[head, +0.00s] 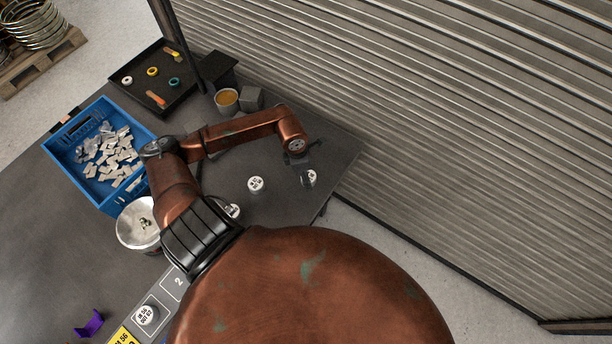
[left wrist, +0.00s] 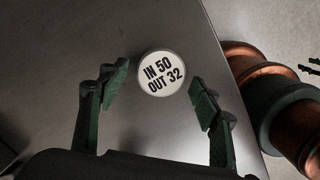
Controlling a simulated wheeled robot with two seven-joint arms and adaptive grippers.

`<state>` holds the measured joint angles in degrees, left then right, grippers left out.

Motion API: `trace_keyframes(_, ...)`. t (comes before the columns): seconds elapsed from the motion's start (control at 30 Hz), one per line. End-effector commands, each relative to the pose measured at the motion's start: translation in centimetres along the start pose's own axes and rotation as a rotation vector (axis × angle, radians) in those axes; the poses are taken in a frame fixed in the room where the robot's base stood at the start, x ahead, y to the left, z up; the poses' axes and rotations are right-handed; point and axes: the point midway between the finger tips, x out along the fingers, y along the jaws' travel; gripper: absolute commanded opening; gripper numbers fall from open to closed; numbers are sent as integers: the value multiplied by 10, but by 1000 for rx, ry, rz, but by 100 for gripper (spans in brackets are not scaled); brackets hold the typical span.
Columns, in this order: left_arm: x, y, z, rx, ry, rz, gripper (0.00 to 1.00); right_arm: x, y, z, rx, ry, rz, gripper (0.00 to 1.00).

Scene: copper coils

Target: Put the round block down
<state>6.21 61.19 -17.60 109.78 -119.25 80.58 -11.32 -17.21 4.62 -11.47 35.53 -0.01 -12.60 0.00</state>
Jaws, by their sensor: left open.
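A white-topped round block (left wrist: 161,73) marked "IN 50 OUT 32" stands on the dark table (left wrist: 165,125) in the left wrist view. My left gripper (left wrist: 159,82) is open, its two green-padded fingers apart on either side of the block, with gaps visible. In the head view this block (head: 311,178) is near the table's right end, partly hidden by my left gripper (head: 301,170). A second round block (head: 255,184) stands to its left. A third (head: 233,210) is partly hidden by my arm. Another (head: 147,315) sits on a numbered strip. My right gripper is not in view.
A blue crate (head: 75,183) of metal pieces, a silver pot (head: 128,232), a cup (head: 227,101), a grey block (head: 251,97) and a black tray (head: 125,85) stand on or by the table. A purple piece (head: 90,323) lies front left. A corrugated wall (head: 400,110) rises beyond.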

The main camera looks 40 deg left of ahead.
Motion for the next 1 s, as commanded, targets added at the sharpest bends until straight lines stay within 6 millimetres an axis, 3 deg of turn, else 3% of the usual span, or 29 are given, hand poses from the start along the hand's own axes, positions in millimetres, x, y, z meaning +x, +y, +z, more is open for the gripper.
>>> trace_keyframes(0.3,-67,2,0,2,2,6,58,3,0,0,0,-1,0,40)
trace_keyframes(0.5,-96,1,0,0,2,4,58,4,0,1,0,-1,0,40)
trace_keyframes(1.0,-106,0,0,0,1,1,58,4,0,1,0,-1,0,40)
